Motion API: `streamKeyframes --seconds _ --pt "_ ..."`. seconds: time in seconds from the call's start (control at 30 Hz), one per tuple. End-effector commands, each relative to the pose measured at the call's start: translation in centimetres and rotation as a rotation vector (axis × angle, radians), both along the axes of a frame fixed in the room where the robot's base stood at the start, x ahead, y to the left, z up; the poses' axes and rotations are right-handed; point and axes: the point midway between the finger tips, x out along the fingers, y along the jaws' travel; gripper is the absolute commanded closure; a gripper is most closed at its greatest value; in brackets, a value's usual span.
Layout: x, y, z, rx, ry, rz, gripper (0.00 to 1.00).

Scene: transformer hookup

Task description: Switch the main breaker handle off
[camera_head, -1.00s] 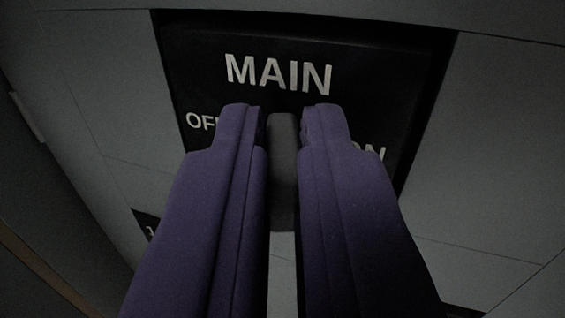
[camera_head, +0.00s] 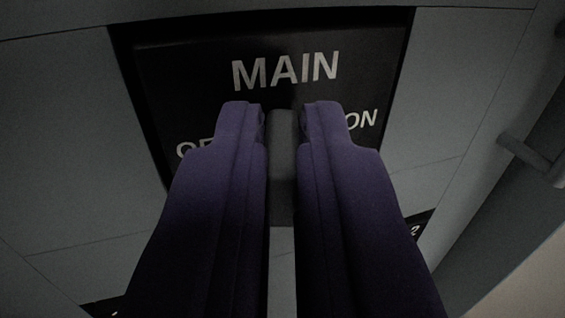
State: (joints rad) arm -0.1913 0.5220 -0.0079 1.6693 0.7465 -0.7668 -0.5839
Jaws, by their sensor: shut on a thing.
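The main breaker handle (camera_head: 282,165) is a dark grey bar between the two purple fingers of my gripper (camera_head: 282,118). The fingers are shut on it from both sides. Behind it is the black breaker panel (camera_head: 200,75) with white lettering: MAIN at the top, ON at the right and OFF at the left, partly covered by my left finger. The panel appears tilted in the picture, its right side higher. The handle's lower part and its pivot are hidden or too dark to make out.
Grey cabinet panels (camera_head: 60,130) with thin seams surround the breaker panel. A handle-like bar (camera_head: 532,160) sticks out at the right edge. Small black labels show at the lower right (camera_head: 418,226) and lower left, the latter mostly hidden.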

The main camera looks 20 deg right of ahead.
Motion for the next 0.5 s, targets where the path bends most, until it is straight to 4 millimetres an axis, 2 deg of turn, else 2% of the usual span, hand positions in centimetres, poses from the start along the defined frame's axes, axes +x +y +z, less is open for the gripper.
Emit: streamKeyframes --seconds 0.03,0.5 --pt "0.07 0.26 0.41 0.0 -0.001 -0.011 1.0" --pt "0.14 0.26 0.12 0.0 -0.005 -0.058 1.0"
